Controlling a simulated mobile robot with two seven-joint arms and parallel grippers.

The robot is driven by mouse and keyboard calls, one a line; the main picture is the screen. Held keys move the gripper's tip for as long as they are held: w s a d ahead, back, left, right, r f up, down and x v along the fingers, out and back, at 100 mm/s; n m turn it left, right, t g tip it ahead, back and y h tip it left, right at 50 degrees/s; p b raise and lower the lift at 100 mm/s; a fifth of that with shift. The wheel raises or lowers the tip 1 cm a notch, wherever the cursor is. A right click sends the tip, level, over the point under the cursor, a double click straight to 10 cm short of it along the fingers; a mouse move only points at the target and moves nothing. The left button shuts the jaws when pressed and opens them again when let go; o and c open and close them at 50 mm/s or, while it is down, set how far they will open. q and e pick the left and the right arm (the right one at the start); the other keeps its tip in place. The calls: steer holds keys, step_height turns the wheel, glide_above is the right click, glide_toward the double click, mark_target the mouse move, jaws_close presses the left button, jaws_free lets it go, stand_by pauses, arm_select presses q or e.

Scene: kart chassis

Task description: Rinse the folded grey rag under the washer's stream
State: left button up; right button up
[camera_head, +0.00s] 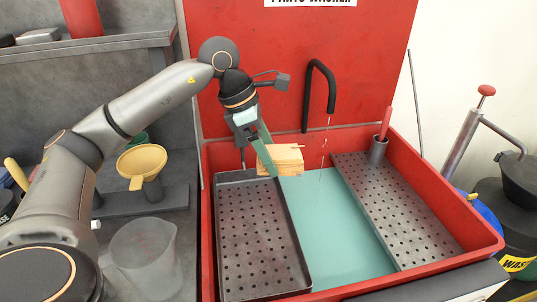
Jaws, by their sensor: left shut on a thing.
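My left gripper (264,150) is shut on a folded, layered yellow-tan rag (284,158). It holds the rag above the back of the parts washer, near the perforated tray's back edge. No grey rag shows. The red washer (470,222) has a black hooked spout (332,85) at its back. A thin, broken stream (323,158) falls from the spout toward the blue-green basin (340,240). The rag is just left of the stream and looks apart from it. My right gripper is not in view.
Perforated metal trays stand at the basin's left (255,235) and right (400,215). A red-handled tool stands in a cup (378,151) at the back right. A yellow funnel (141,161) and clear jug (145,250) are on the left bench.

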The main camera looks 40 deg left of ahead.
arm_select(q)
steer(key=shift+w, duration=0.65)
steer(key=w+f+p, duration=0.2)
steer(key=w+p, duration=0.2)
steer(key=w, duration=0.8)
steer(key=shift+w+f, duration=0.25)
steer(key=shift+f, duration=0.1)
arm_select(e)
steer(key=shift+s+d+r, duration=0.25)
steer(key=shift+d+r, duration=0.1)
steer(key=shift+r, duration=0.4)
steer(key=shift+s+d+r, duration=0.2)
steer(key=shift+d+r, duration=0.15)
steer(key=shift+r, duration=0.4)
arm_select(q)
steer(key=s+b, duration=0.1)
steer(key=s, duration=0.7)
steer(key=shift+b, duration=0.3)
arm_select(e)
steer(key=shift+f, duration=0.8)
